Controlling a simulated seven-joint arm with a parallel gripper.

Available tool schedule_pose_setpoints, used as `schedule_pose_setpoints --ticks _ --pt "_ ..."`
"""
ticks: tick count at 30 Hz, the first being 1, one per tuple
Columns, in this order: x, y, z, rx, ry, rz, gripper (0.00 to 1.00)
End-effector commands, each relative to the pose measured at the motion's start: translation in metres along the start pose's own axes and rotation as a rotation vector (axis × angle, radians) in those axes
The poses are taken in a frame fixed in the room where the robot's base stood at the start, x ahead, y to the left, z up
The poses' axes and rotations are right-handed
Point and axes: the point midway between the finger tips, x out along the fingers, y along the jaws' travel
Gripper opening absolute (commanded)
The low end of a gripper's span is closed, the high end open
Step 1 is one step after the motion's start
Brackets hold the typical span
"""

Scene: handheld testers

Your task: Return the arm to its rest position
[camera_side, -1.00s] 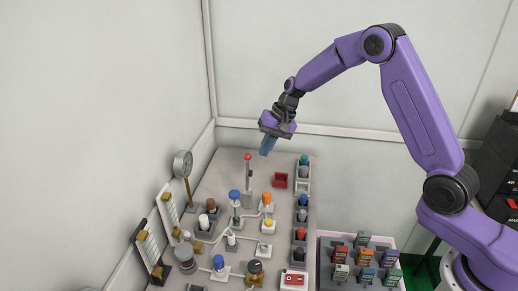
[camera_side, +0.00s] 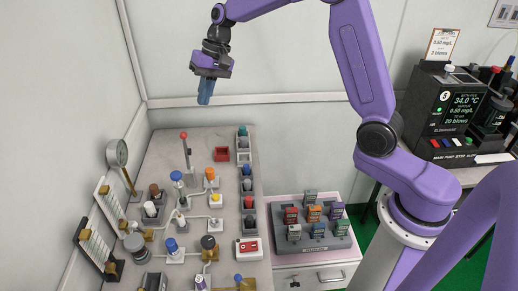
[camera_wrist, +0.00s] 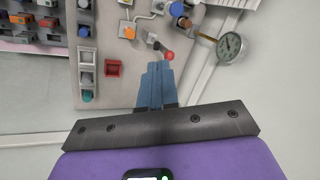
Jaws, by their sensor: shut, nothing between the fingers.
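My gripper (camera_side: 205,92) is at the upper left in the side view, above the far end of the grey bench. Its blue fingers point down and are shut together with nothing between them. In the wrist view the gripper's blue fingers (camera_wrist: 154,85) also show pressed together, over the bench edge. My purple arm is raised and bent, with its upper part cut off by the top of the side view. The gripper touches nothing.
The grey bench (camera_side: 165,160) holds a red-topped lever (camera_side: 185,147), a red tray (camera_side: 222,154), a dial gauge (camera_side: 117,152) and several coloured knobs. A rack of handheld testers (camera_side: 312,238) sits right of it. A dark machine (camera_side: 445,110) stands far right. Air around the gripper is clear.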

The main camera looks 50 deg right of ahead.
Motion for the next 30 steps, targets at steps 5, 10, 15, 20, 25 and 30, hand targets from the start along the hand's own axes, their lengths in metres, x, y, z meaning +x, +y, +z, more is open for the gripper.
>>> schedule_pose_setpoints --ticks 5,10,15,20,25,30 --pt "-0.002 -0.01 0.056 -0.185 -0.046 0.042 0.0" --pt "-0.005 -0.008 0.109 -0.358 -0.086 0.082 0.0" --pt "-0.01 0.003 0.161 -0.534 -0.123 0.117 0.0" --pt "-0.015 0.022 0.208 -0.702 -0.153 0.149 0.0" --pt "-0.021 0.048 0.255 -0.883 -0.182 0.178 0.0" --pt "-0.027 0.082 0.296 -1.067 -0.209 0.207 0.0"
